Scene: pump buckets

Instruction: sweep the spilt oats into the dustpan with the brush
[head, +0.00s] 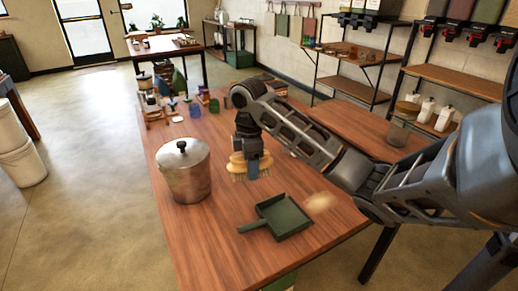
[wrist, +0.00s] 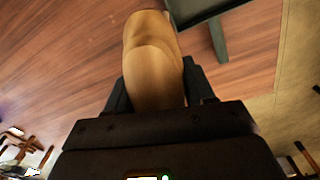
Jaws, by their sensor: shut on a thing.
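My gripper (head: 250,160) is shut on the wooden brush (head: 238,168), which has pale bristles pointing down. The brush hangs over the table, behind the dustpan and right of the metal pot. In the wrist view the brush's wooden body (wrist: 152,60) sits between my fingers. The green dustpan (head: 284,217) lies on the table near its front, with its handle pointing left. Part of it shows at the top of the wrist view (wrist: 205,8). The spilt oats (head: 320,203) are a small pale patch on the table, just right of the dustpan.
A metal pot with a lid (head: 183,172) stands left of the brush on the wooden table (head: 215,235). Several small bottles and items (head: 168,105) crowd the far end. A side table (head: 365,132) and shelves stand at the right. The table's front left is clear.

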